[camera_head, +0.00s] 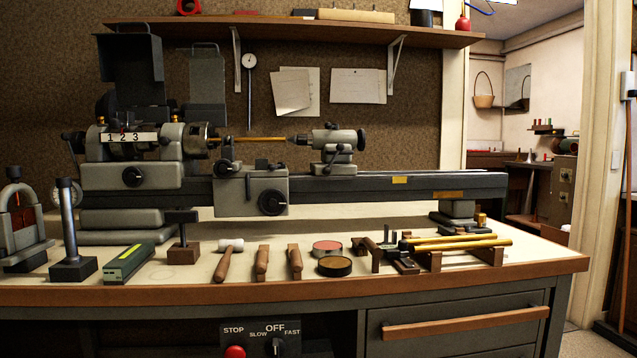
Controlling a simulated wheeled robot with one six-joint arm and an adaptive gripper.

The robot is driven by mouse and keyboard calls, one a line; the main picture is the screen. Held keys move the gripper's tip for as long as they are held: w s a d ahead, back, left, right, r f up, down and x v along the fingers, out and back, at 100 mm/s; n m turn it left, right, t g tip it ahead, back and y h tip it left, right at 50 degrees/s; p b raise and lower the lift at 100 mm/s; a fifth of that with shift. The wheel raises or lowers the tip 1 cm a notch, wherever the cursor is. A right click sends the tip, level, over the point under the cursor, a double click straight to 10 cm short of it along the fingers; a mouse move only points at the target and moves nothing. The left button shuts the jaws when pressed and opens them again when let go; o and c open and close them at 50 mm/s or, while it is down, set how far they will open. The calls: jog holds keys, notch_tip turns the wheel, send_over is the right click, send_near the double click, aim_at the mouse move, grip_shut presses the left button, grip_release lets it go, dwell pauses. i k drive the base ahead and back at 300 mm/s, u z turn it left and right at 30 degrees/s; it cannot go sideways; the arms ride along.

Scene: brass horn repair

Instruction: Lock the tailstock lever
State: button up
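The grey tailstock (338,140) sits on the right part of the lathe bed (420,186), with a dark round handwheel (361,139) at its right end. Small dark parts show on its front face, near its base; the lever is too small to tell apart from them, so its position is unclear. A thin brass rod (260,139) runs level from the headstock side to the tailstock's pointed tip. My gripper is not in view.
The carriage (252,190) stands left of the tailstock. A wooden shelf (300,34) hangs above. Mallets (228,260), two round tins (335,266) and brass tubes on a rack (460,241) lie on the bench (200,294). A control panel (265,338) is below.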

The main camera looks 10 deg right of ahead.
aim_at(326, 171)
jog(key=z, duration=0.05)
jog(key=k, duration=1.25)
jog(key=u, duration=0.8)
jog(key=i, duration=1.45)
jog(key=z, duration=0.85)
